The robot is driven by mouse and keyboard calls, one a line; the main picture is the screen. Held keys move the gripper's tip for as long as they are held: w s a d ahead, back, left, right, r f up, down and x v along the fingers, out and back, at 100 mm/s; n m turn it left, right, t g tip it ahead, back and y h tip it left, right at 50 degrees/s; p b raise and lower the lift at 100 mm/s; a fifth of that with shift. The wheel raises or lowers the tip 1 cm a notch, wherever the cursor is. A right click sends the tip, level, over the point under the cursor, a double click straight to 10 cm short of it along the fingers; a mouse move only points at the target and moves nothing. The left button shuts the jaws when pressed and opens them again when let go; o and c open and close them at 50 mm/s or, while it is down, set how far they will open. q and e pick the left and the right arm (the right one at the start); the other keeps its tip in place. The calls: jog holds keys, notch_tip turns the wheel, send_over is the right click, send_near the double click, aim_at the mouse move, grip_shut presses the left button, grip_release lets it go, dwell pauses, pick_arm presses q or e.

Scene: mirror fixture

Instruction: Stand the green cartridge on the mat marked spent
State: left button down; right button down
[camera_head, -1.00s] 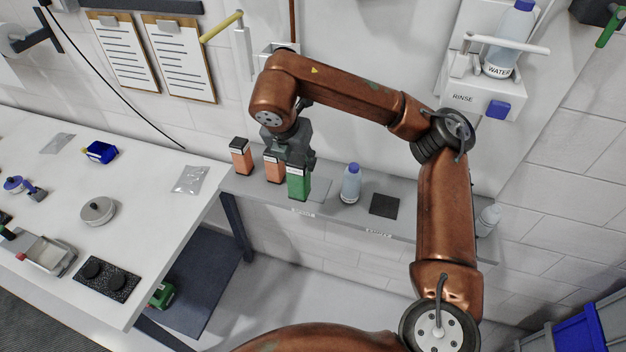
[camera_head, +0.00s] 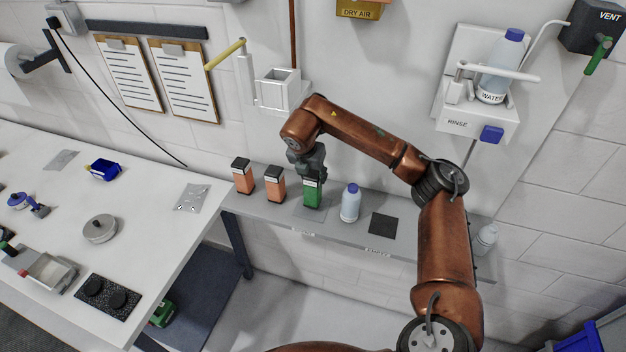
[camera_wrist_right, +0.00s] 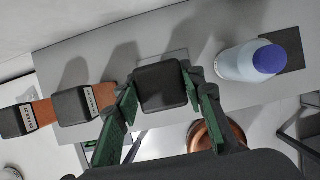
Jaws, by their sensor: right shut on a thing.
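The green cartridge (camera_head: 312,197) is upright at the shelf, with its black top (camera_wrist_right: 162,87) between the fingers in the right wrist view. My right gripper (camera_head: 312,177) is shut on its upper part from above; the fingers also show in the wrist view (camera_wrist_right: 160,98). The cartridge's foot is at a light grey mat (camera_head: 309,214) on the shelf; I cannot tell whether it touches. A small label on the shelf edge in front of this mat is too blurred to read surely. My left gripper is not in view.
Two orange cartridges (camera_head: 243,176) (camera_head: 275,184) stand left of the green one on the grey shelf (camera_head: 335,226). A blue-capped bottle (camera_head: 350,203) stands close on its right, then a dark mat (camera_head: 383,224). The white bench (camera_head: 150,235) is left.

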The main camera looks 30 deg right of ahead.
notch_tip(320, 180, down, 2)
jog(key=shift+f+p, duration=0.25)
jog(key=shift+p, duration=0.1)
jog(key=c, duration=1.7)
grip_release()
jog(key=shift+a+f, duration=0.1)
jog(key=shift+f, duration=0.05)
jog(key=o, duration=0.4)
jog(key=shift+o, duration=0.2)
